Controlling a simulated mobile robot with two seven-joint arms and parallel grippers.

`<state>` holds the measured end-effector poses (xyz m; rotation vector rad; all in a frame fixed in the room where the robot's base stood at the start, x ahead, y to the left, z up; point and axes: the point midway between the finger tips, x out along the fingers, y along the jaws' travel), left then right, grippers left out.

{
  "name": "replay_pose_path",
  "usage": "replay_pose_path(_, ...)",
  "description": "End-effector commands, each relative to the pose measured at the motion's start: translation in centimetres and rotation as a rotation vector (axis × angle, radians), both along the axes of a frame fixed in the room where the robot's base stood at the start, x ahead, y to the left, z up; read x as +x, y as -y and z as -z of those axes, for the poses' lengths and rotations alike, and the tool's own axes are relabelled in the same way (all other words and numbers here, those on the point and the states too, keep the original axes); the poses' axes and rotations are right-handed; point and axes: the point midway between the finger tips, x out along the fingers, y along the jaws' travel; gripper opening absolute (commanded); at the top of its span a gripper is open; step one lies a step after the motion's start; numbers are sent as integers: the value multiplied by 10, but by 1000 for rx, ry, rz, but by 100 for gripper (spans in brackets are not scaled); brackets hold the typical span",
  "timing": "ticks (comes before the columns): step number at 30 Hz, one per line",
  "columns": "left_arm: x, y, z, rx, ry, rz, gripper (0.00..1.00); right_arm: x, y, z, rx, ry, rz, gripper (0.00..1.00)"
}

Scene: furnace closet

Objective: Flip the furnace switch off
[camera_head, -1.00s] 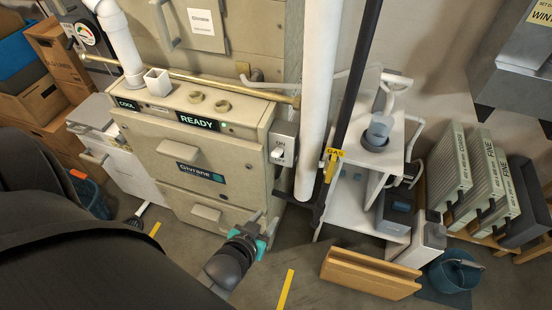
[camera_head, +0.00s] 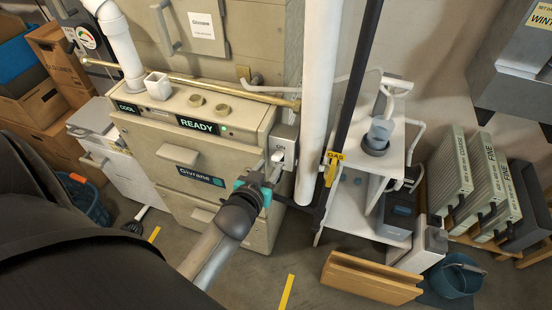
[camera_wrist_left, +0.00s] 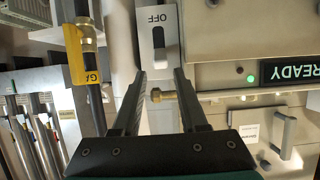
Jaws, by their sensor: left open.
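The furnace (camera_head: 180,150) is a beige unit with lit "COOL" and "READY" panels. Its switch is a grey plate (camera_head: 286,138) on the right side, partly hidden by my left gripper (camera_head: 276,162) in the head view. In the left wrist view the plate (camera_wrist_left: 167,20) appears upside down, with "OFF" at the top and a pale toggle (camera_wrist_left: 159,58) below it. My left gripper (camera_wrist_left: 160,77) is open and empty, its two fingers pointing at the plate on either side of the toggle's line. I cannot tell whether they touch it. My right gripper is out of view.
A brass pipe (camera_head: 200,82) runs along the furnace top. A white pipe (camera_head: 318,90) and a black pipe with a yellow "GAS" tag (camera_head: 335,155) stand just right of the switch. A white shelf (camera_head: 345,205) stands further right.

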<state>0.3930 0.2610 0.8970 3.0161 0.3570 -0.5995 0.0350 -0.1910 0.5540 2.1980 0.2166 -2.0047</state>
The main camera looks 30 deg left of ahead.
Motion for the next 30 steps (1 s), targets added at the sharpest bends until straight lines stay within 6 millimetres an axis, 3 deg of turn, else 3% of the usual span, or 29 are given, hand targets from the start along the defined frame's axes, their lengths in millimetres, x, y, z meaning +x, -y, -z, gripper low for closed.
replay_pose_path(6, 33, -8, 15, 2, 1, 1, 42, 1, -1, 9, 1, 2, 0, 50)
replay_pose_path(12, 52, -12, 23, 0, 0, 1, 42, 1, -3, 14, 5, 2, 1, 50)
replay_pose_path(25, 58, -14, 25, 0, 0, 0, 42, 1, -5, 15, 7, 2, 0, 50)
replay_pose_path(30, 58, -14, 25, 0, 0, 0, 23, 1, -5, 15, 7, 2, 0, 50)
